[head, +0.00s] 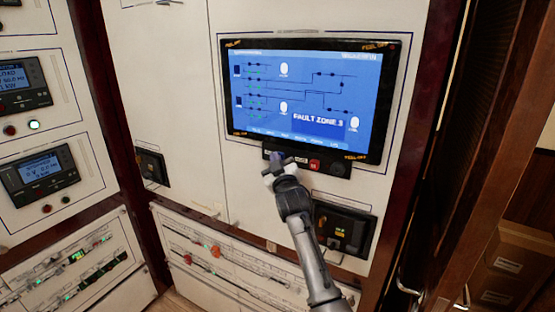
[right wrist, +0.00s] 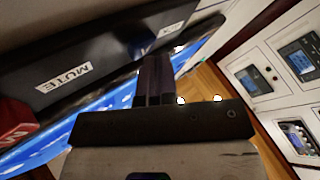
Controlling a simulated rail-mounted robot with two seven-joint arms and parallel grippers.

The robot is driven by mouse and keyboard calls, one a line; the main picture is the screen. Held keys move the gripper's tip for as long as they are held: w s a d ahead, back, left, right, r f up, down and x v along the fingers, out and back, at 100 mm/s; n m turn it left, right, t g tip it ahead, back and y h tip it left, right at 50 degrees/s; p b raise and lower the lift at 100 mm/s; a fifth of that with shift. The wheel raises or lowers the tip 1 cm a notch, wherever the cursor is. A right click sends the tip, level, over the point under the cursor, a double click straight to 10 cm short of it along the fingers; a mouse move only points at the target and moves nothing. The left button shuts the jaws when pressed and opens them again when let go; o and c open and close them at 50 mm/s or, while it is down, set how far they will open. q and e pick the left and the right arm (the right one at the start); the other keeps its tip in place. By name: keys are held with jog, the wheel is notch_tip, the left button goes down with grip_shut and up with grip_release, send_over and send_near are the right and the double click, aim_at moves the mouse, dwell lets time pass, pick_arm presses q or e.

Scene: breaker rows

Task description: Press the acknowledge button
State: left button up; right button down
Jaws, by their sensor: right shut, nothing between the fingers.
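A black button strip (head: 335,168) sits under the large blue screen (head: 310,95), which reads FAULT ZONE 3. In the right wrist view the strip carries a MUTE label (right wrist: 64,76) and, farther along, a small label (right wrist: 172,29) that I cannot read surely; it may mark the acknowledge button. My right gripper (head: 274,162) is shut and empty at the strip's left end. My left gripper is not in view.
A red button (head: 314,164) sits right of my gripper on the strip. A black breaker unit (head: 343,229) is below, beside my right forearm. Another black unit (head: 152,167) is to the left. Meter panels (head: 40,175) line the left cabinet. Wooden drawers stand at the right.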

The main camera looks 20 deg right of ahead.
jog(key=shift+w+d, duration=0.1)
jog(key=shift+d, duration=0.05)
dwell(0.4)
jog(key=shift+s+a, duration=0.3)
jog(key=s+a+p, duration=0.1)
jog(key=s+a, duration=0.3)
jog(key=shift+a+p, duration=0.3)
jog(key=shift+a, duration=0.05)
dwell(0.3)
jog(key=shift+w, duration=0.1)
dwell(0.7)
